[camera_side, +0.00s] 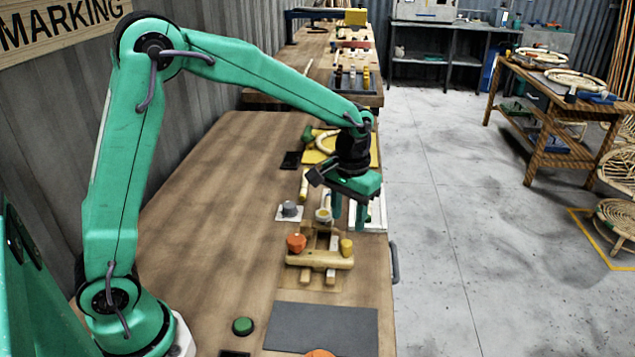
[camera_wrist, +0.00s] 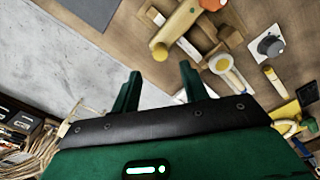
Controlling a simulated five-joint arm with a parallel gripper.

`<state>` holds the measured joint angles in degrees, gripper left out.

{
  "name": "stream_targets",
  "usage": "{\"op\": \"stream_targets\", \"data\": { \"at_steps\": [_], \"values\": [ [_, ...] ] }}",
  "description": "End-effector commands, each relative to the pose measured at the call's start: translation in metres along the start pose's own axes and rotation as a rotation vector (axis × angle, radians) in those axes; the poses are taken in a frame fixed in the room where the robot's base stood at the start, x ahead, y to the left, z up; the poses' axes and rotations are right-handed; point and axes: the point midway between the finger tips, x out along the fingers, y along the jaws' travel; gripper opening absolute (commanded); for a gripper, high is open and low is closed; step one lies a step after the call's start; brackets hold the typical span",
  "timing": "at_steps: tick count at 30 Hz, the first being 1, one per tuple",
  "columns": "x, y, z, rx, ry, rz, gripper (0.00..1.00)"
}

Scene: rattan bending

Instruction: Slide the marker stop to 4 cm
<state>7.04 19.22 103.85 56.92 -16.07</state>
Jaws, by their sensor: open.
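A wooden jig with a pale crossbar (camera_side: 318,262) lying across two short rails (camera_side: 330,276) sits on the bench. An orange knob (camera_side: 297,243) is at the crossbar's left and a yellow knob (camera_side: 346,246) at its right. The crossbar also shows at the top of the wrist view (camera_wrist: 179,24), with the yellow knob (camera_wrist: 160,51) at its lower end. I cannot tell for sure which part is the marker stop, and no scale is readable. My gripper (camera_side: 350,222) is open and empty, above and just beyond the jig. Its fingers (camera_wrist: 160,72) show apart, touching nothing.
A grey dial (camera_side: 289,209) on a white plate and a small pale cup-like ring piece (camera_side: 323,214) stand beyond the jig. A dark grey mat (camera_side: 322,328) and a green button (camera_side: 243,326) lie nearer. The bench's left part is clear; its right edge is close to the jig.

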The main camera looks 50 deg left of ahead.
Motion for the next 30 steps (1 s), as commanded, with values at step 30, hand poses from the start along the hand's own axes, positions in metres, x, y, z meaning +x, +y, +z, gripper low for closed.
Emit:
{"op": "stream_targets", "data": {
  "at_steps": [30],
  "values": [
    [0.077,0.000,0.000,0.000,0.000,0.000,0.44]
  ]
}}
